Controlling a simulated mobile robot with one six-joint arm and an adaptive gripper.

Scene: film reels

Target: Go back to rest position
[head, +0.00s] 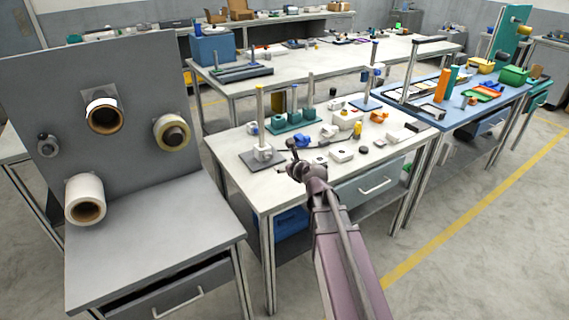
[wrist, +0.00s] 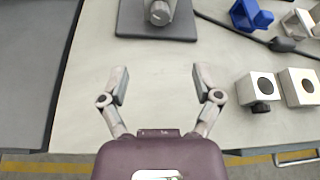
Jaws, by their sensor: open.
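My gripper (head: 294,165) is at the front edge of the white-topped workbench (head: 250,186), with my arm reaching up from the bottom of the head view. In the wrist view, the gripper (wrist: 160,82) has its two fingers spread wide apart. Only bare bench top shows between them, and it holds nothing. Ahead of the fingers is a dark square base plate (wrist: 185,28) with a grey upright part (wrist: 158,12) on it. The fingers appear apart from it.
A grey bench with an upright panel (head: 60,75) bearing several reels stands left. A blue-topped bench (head: 440,112) stands right. Open floor (head: 470,240) lies at lower right.

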